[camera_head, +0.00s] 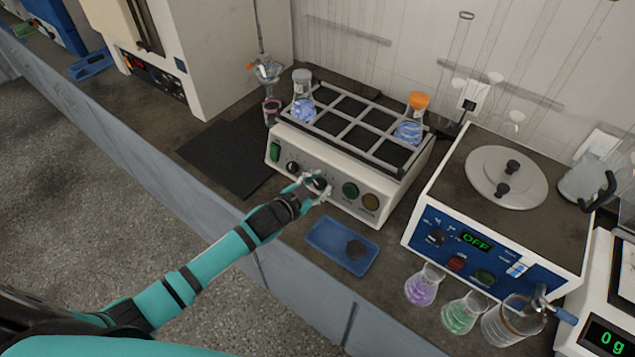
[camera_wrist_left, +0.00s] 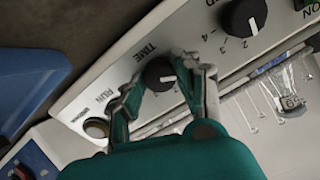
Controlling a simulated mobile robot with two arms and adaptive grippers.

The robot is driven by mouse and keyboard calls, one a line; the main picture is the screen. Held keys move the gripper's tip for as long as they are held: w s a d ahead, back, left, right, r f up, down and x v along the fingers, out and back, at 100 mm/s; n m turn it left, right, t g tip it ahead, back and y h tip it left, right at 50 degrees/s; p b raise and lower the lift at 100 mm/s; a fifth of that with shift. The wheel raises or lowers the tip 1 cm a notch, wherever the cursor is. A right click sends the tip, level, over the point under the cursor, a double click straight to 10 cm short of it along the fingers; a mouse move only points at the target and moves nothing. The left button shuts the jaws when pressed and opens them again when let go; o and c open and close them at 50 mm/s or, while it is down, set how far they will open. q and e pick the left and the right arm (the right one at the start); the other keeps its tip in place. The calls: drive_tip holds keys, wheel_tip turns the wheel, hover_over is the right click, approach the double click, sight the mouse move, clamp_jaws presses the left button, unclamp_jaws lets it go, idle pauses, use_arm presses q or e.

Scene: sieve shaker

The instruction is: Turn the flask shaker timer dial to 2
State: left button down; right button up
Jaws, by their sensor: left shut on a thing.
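The flask shaker (camera_head: 289,147) is a white box with a slotted rack on top, holding two flasks with blue liquid. My left gripper (camera_head: 316,187) reaches its front panel and is shut on the black timer dial (camera_wrist_left: 158,76), marked TIME in the left wrist view. There, a finger of the left gripper (camera_wrist_left: 162,72) lies on each side of the dial. My right gripper is not in view.
A second black dial (camera_head: 292,166) with numbers and a green switch (camera_head: 275,151) lie left of the timer dial. A green button (camera_head: 351,190) and a brown one (camera_head: 371,201) lie right. A blue tray (camera_head: 325,250) sits below the panel. A blue-fronted heating bath (camera_head: 420,222) stands at right.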

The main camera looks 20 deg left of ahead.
use_arm(q)
drive_tip(key=m, duration=0.6)
drive_tip(key=shift+p, duration=0.35)
drive_tip(key=m, duration=0.5)
drive_tip(key=shift+s+f+m, duration=0.1)
drive_tip(key=shift+f+m, duration=0.05)
drive_tip(key=shift+m, duration=0.45)
drive_tip(key=c, duration=0.9)
unclamp_jaws()
drive_tip(key=shift+c, duration=0.2)
drive_tip(key=v, duration=1.2)
drive_tip(key=shift+f, duration=0.2)
drive_tip(key=shift+s+a, duration=0.1)
